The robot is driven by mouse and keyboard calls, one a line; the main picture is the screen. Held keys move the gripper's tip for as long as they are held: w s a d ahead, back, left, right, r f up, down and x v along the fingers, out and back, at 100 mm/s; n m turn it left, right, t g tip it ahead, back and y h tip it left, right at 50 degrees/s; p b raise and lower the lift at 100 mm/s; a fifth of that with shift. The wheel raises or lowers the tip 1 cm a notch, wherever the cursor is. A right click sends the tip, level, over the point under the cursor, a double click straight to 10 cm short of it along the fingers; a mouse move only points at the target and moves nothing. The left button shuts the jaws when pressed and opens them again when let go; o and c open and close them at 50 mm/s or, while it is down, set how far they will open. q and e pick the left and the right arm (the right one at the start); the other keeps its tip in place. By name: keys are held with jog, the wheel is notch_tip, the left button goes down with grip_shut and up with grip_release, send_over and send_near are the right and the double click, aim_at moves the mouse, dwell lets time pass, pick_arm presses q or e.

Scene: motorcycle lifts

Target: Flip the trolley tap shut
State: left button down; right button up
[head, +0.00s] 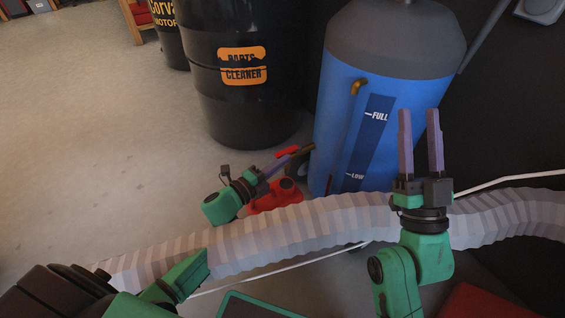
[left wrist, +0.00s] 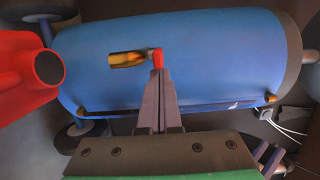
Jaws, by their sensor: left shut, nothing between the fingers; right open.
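The tap is on the side of the blue tank (head: 335,110). Its brass body (left wrist: 125,60) and red lever (left wrist: 158,60) show in the left wrist view, with the spout pointing left. In the head view the red lever (head: 288,151) shows low beside the tank. My left gripper (head: 286,156) is shut and empty, its fingertips (left wrist: 158,73) right at the red lever. I cannot tell whether they touch it. They partly cover the lever's end. My right gripper (head: 419,112) is open and empty, raised in front of the tank.
A red can (head: 277,196) stands close to my left gripper; it also shows at the left of the left wrist view (left wrist: 22,65). A ribbed pale hose (head: 300,225) crosses in front. A black parts-cleaner drum (head: 240,110) stands behind. The floor at left is open.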

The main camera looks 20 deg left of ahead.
pick_arm(q)
jog(key=shift+w+a+m+g+h, duration=0.1)
jog(key=shift+a+m+g+h, duration=0.1)
jog(key=shift+m+g+h, duration=0.3)
pick_arm(e)
jog(key=shift+s+r+t, duration=0.15)
jog(key=shift+r+t, duration=0.05)
jog(key=shift+r, duration=0.4)
jog(key=shift+s+r+t, duration=0.15)
jog(key=shift+r+t, duration=0.05)
jog(key=shift+r, duration=0.35)
jog(key=shift+d+r, duration=0.1)
